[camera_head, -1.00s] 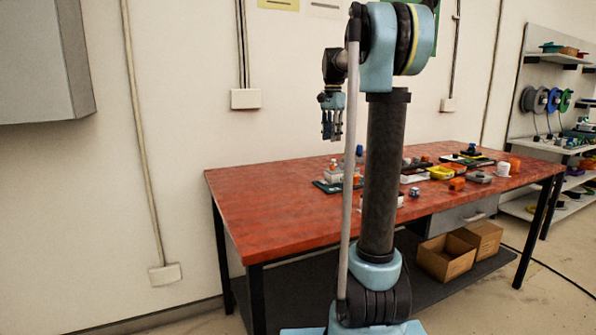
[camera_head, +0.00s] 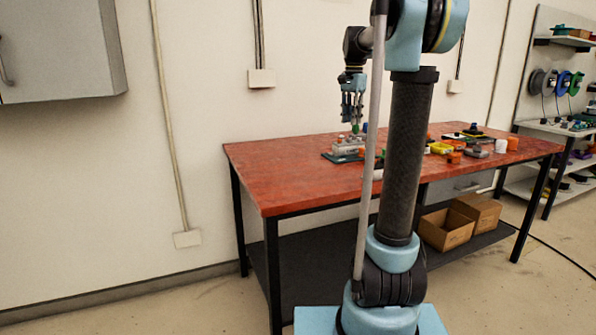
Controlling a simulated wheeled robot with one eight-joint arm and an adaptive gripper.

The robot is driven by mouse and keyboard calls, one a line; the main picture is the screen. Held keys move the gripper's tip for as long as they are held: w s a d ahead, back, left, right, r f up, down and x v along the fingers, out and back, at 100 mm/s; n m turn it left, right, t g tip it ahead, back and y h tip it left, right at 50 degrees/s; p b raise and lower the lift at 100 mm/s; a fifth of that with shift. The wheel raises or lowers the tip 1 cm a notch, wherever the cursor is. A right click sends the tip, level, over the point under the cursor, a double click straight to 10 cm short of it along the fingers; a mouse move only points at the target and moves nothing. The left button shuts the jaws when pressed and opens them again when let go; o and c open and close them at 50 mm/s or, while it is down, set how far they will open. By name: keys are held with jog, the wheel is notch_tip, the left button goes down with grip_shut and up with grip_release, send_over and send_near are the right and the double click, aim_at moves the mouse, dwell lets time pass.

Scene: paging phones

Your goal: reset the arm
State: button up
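My arm stands upright in front of the red-topped table (camera_head: 285,167), bent at the top of the picture. My gripper (camera_head: 352,122) hangs from it with its fingers pointing down, above the table's back left part. The fingers look close together, but whether they are open or shut is too small to tell. A small green thing (camera_head: 356,128) shows just below the fingertips; I cannot tell whether they touch it. A grey block-like item (camera_head: 347,146) sits on the table beneath. My arm's column and hose hide part of the table.
A grey wall cabinet (camera_head: 60,50) hangs at left. Shelving with spools (camera_head: 550,82) is at right.

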jog(key=s+f+n, duration=0.2)
jog(key=s+f, duration=0.2)
jog(key=s, duration=0.3)
jog(key=s+a+f+n+t, duration=0.1)
jog(key=s+f+n, duration=0.1)
jog(key=s+f, duration=0.35)
jog(key=s+f+n, duration=0.2)
jog(key=s, duration=0.6)
jog(key=s+f+n+t, duration=0.1)
jog(key=s+f+n, duration=0.3)
jog(key=s+f, duration=1.2)
notch_tip(320, 180, down, 2)
jog(key=shift+f+n, duration=0.2)
jog(key=shift+n, duration=0.2)
jog(key=shift+w+f, duration=0.2)
jog(key=shift+w, duration=0.25)
